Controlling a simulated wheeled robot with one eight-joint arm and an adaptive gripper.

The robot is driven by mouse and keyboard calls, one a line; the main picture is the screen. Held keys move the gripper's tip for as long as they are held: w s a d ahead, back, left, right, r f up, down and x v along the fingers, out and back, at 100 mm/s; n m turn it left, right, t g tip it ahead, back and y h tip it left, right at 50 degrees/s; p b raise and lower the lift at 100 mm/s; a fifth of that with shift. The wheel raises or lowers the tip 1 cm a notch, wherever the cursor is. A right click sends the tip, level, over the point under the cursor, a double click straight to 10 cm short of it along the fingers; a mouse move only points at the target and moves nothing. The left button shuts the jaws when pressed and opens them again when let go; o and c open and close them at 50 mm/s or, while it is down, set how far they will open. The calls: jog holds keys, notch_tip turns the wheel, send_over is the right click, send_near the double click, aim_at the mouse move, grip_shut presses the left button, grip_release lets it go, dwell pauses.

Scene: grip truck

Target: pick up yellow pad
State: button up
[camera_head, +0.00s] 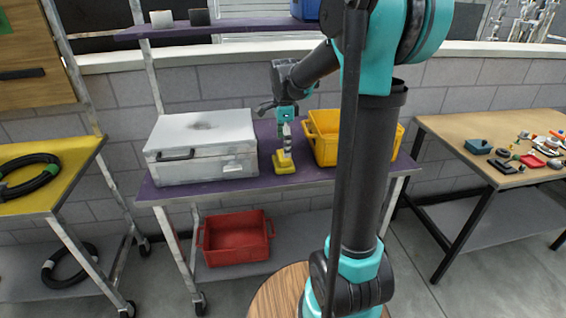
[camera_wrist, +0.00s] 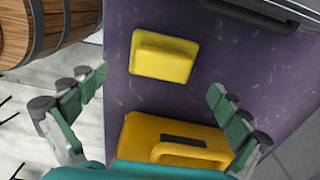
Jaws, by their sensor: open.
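The yellow pad (camera_head: 284,167) lies on the purple tabletop between a white case and a yellow crate. In the wrist view the pad (camera_wrist: 163,57) is a rounded yellow block on the purple surface. My gripper (camera_head: 287,133) is above the pad in the head view, pointing down. In the wrist view my gripper (camera_wrist: 155,90) has its fingers spread wide, with nothing between them held. The pad lies toward the top of the picture, between and beyond the two fingers. I cannot tell the exact height of the fingers above it.
The yellow crate (camera_head: 324,142) stands close to the pad's right. The white case (camera_head: 203,150) is to its left. The purple table (camera_head: 235,190) has a red bin (camera_head: 236,238) below. A wooden barrel (camera_wrist: 45,28) shows in the wrist view. A workbench (camera_head: 470,130) with small items stands right.

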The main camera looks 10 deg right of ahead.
jog(key=shift+w+f, duration=0.15)
jog(key=shift+f, duration=2.75)
jog(key=shift+c, duration=0.5)
jog(key=c, duration=1)
jog(key=shift+c, duration=0.4)
jog(key=shift+r, duration=0.1)
jog(key=shift+r, duration=0.45)
jog(key=c, duration=0.9)
notch_tip(320, 180, up, 19)
